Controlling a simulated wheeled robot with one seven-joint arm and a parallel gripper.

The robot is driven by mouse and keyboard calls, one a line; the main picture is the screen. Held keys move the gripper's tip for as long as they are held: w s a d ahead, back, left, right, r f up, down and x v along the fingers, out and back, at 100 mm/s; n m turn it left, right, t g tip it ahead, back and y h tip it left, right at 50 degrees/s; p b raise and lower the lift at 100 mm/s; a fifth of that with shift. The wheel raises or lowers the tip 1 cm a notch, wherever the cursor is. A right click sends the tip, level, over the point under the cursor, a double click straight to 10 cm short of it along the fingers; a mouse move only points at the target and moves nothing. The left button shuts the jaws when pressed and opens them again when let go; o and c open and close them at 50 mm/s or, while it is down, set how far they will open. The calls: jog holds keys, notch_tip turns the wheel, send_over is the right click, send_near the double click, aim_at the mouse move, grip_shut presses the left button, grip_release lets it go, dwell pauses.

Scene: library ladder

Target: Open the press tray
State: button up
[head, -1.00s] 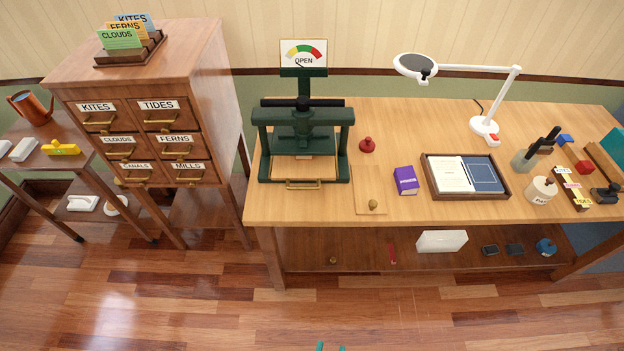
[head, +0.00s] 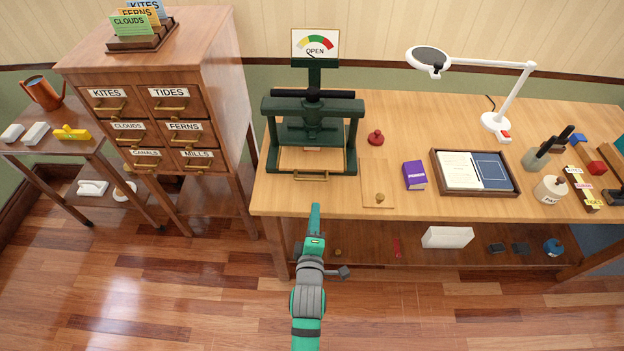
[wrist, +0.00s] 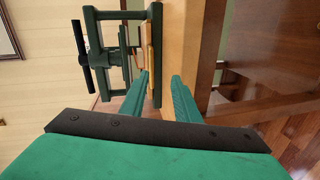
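The dark green press (head: 312,128) stands on the left part of the workbench, with a gauge sign above it reading OPEN. Its wooden tray (head: 312,160) lies inside the frame, with a brass handle (head: 311,177) on the front edge. The press also shows turned sideways in the wrist view (wrist: 125,50), with the tray (wrist: 155,50) at its right. My gripper (head: 315,212) is in front of the bench edge, below the tray handle and apart from it. In the wrist view my gripper (wrist: 160,90) has its two green fingers apart with nothing between them.
A thin board with a knob (head: 377,185), a red stamp (head: 376,138), a purple box (head: 414,175) and a document tray (head: 475,193) lie right of the press. A drawer cabinet (head: 160,120) stands at the left. The floor before the bench is clear.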

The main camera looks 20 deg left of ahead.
aim_at(312, 179)
jog(key=shift+n, duration=0.9)
jog(key=x, duration=0.4)
jog(key=a+r+x, duration=0.1)
jog(key=x, duration=0.4)
jog(key=r+x, duration=0.1)
jog(key=x, duration=0.4)
jog(key=shift+a+r, duration=0.1)
jog(key=shift+a, duration=0.2)
grip_shut()
